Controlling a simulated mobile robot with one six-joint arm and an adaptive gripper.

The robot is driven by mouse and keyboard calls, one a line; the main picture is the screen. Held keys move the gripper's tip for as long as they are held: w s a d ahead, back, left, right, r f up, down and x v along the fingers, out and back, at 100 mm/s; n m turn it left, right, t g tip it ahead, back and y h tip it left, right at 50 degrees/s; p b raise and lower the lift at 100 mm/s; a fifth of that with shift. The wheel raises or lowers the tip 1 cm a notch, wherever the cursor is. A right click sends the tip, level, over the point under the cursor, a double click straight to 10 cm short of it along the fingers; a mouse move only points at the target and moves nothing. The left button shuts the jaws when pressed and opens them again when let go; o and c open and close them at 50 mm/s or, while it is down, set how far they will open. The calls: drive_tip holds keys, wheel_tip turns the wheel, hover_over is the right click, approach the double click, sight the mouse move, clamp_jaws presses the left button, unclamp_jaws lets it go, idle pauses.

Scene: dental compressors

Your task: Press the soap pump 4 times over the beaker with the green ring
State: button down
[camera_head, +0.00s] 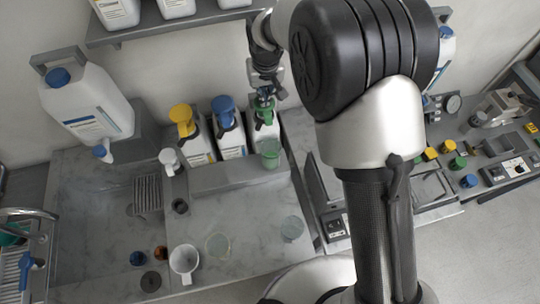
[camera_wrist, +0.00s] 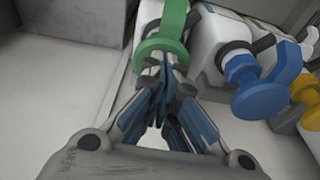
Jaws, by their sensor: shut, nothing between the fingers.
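Three white pump bottles stand in a row: one with a yellow pump head (camera_head: 183,120), one with a blue pump head (camera_head: 225,110) and one with a green pump head (camera_head: 264,112). Their labels are too small to read. A greenish beaker (camera_head: 270,153) stands in front of the green pump's bottle, below its spout. My gripper (camera_head: 265,90) is shut and empty, right at the green pump head. In the wrist view its fingertips (camera_wrist: 166,62) overlap the green pump head (camera_wrist: 160,45); I cannot tell if they touch. The blue pump head (camera_wrist: 258,85) is beside it.
A big white canister (camera_head: 90,100) stands at the left. Two clear beakers (camera_head: 217,246) (camera_head: 292,228) and a white mug (camera_head: 184,259) stand on the front counter. A shelf (camera_head: 165,28) hangs above. My arm hides part of the right side.

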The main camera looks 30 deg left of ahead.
drive_tip(key=shift+s, duration=0.1)
drive_tip(key=shift+w+a+p+v, duration=0.1)
drive_tip(key=shift+p+v, duration=0.35)
drive_tip(key=shift+v, duration=0.3)
drive_tip(key=shift+w+a+p+v, duration=0.1)
drive_tip(key=shift+w+p+v, duration=0.05)
drive_tip(key=shift+p+v, duration=0.45)
drive_tip(key=shift+w+a+p+v, duration=0.1)
drive_tip(key=shift+p+v, duration=0.25)
drive_tip(key=shift+v, duration=0.5)
drive_tip(key=shift+w+r, duration=0.1)
drive_tip(key=shift+r, duration=0.05)
drive_tip(key=shift+r+p, duration=0.4)
drive_tip(key=shift+r, duration=0.15)
drive_tip(key=p+v, duration=0.2)
drive_tip(key=v, duration=0.1)
drive_tip(key=p+v, duration=0.1)
drive_tip(key=shift+w+a+r, duration=0.3)
drive_tip(key=shift+r, duration=0.15)
